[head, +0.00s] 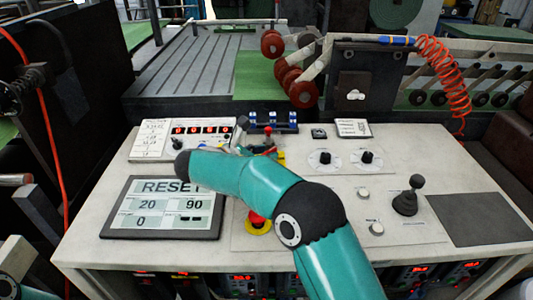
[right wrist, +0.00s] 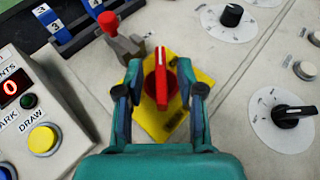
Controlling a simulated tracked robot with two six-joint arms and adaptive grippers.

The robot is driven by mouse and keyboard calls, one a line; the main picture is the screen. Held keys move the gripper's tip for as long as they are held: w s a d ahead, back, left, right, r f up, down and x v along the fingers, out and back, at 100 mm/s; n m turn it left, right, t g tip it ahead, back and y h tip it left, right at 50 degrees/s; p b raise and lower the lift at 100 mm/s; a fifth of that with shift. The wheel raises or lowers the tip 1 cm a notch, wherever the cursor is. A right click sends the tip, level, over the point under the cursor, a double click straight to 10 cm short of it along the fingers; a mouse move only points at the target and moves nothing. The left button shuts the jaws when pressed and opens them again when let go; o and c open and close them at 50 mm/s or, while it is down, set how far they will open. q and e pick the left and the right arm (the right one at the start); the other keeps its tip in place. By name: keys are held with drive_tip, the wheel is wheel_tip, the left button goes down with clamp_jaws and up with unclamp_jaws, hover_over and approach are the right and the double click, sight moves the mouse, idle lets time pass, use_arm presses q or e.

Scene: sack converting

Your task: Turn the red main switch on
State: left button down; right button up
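The red main switch (right wrist: 161,82) is a red handle with a white mark at its top end, on a square yellow plate (right wrist: 178,128). In the right wrist view the handle points nearly straight up the picture. My right gripper (right wrist: 160,88) is open, with one finger on each side of the handle and a visible gap on both sides. In the head view my right arm hides the switch, and only a bit of the yellow plate (head: 281,157) shows. My left gripper is not in view.
A red-tipped lever (right wrist: 110,24) stands just beyond the switch. Black knobs (right wrist: 231,15) are to the right, and a counter box with a yellow button (right wrist: 43,139) to the left. In the head view, a red emergency button (head: 257,219) sits beneath my arm, and a joystick (head: 408,198) is at right.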

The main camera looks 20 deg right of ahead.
drive_tip(key=v, duration=1.1)
drive_tip(key=shift+f, duration=0.1)
